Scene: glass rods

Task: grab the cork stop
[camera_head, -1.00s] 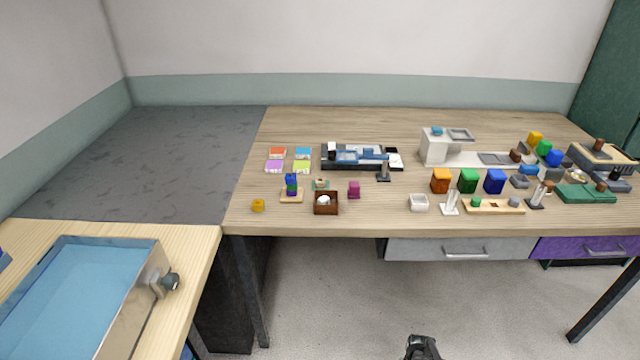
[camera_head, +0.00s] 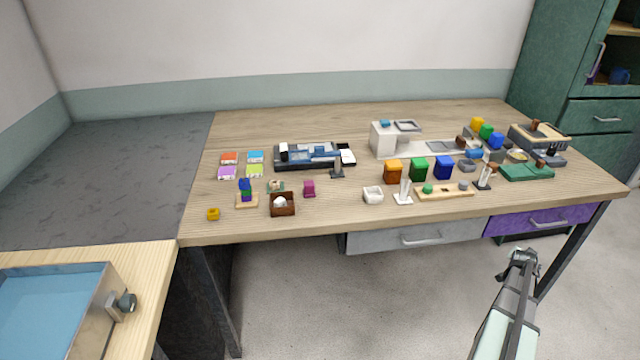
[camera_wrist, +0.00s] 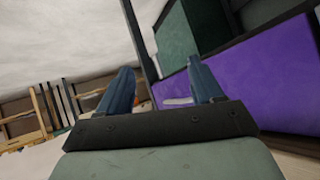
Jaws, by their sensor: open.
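No piece is clearly recognisable as the cork stop at this size. Small brown pieces that could be it are a brown block (camera_head: 461,141) by the pale machine, a brown piece (camera_head: 535,127) on the grey box, and a brown piece (camera_head: 540,163) on the green base. My gripper (camera_head: 519,258) is in front of the table and below its top, at the lower right, apart from all of these. In the wrist view my gripper (camera_wrist: 162,78) is open with nothing between its two blue fingers. None of the brown pieces shows clearly there.
The wooden table (camera_head: 300,222) has a grey drawer (camera_head: 420,237) and a purple drawer (camera_head: 540,219) under its front edge. Orange, green and blue blocks and two upright stands crowd its right half. A green cabinet (camera_head: 560,70) stands behind at right. A blue basin (camera_head: 50,315) is at lower left.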

